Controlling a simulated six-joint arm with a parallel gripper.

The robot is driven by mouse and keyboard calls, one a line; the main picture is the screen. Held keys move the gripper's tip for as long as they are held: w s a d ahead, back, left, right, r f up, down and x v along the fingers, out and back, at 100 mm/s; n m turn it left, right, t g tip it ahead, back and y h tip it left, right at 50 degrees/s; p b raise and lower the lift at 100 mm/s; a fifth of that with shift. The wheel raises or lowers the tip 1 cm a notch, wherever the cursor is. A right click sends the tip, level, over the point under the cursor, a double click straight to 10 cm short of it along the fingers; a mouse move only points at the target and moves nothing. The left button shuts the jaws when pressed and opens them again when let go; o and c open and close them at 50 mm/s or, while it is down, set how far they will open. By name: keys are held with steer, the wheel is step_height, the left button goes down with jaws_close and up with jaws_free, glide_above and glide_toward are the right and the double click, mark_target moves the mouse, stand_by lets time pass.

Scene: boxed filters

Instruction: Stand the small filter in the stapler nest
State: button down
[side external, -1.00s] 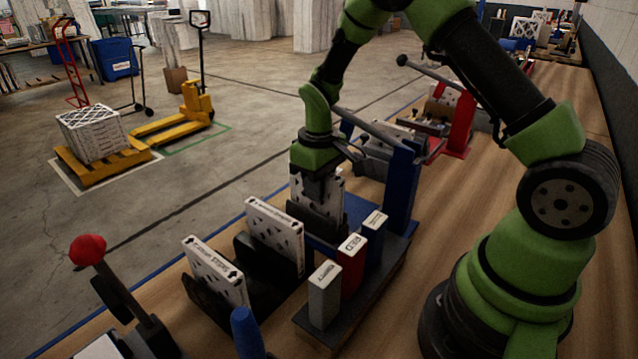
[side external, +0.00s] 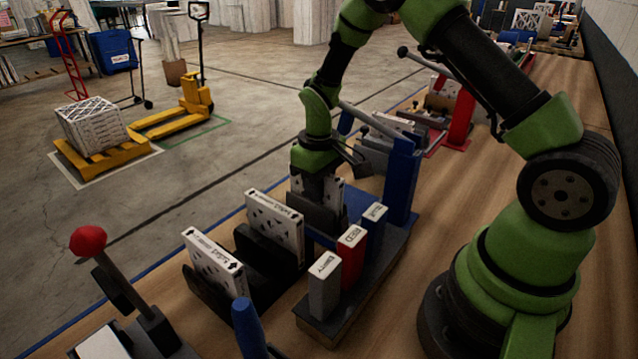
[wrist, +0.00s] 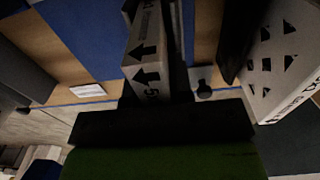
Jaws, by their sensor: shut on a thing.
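The small filter, white with dark marks, is in my gripper (side external: 319,188). In the side view its side (side external: 335,190) shows beside the fingers, its lower part behind a dark holder wall. In the wrist view its edge (wrist: 148,65) carries black arrows and runs between the fingers. The dark holder, which appears to be the stapler nest (side external: 318,218), stands on the blue base beside the blue stapler (side external: 402,180). The filter looks upright inside it. Whether it touches the bottom is hidden.
Two larger white filters (side external: 275,228) (side external: 213,263) stand in black racks at the near left; one shows in the wrist view (wrist: 288,60). Grey, red (side external: 350,260) and blue labelled blocks stand in front. A red-knobbed lever (side external: 88,243) is at the near left.

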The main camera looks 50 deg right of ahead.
steer(key=c, duration=0.9)
jaws_free()
step_height(320, 180, up, 10)
steer(key=shift+f, duration=0.25)
steer(key=s+a+r+m+t, duration=0.1)
steer(key=s+a+r+t, duration=0.1)
steer(key=s+r, duration=0.3)
steer(key=s+a+r+m+t, duration=0.1)
steer(key=s+a+r+t, duration=0.15)
steer(key=r, duration=0.45)
steer(key=s+a+r+t, duration=0.1)
steer(key=s, duration=0.2)
steer(key=s+a+r+m+y, duration=0.1)
steer(key=s, duration=0.3)
steer(key=s+a+r+m+t+y, duration=0.1)
steer(key=s, duration=0.3)
steer(key=shift+s+a+t, duration=0.1)
steer(key=shift+a+t, duration=0.05)
steer(key=shift+t, duration=0.2)
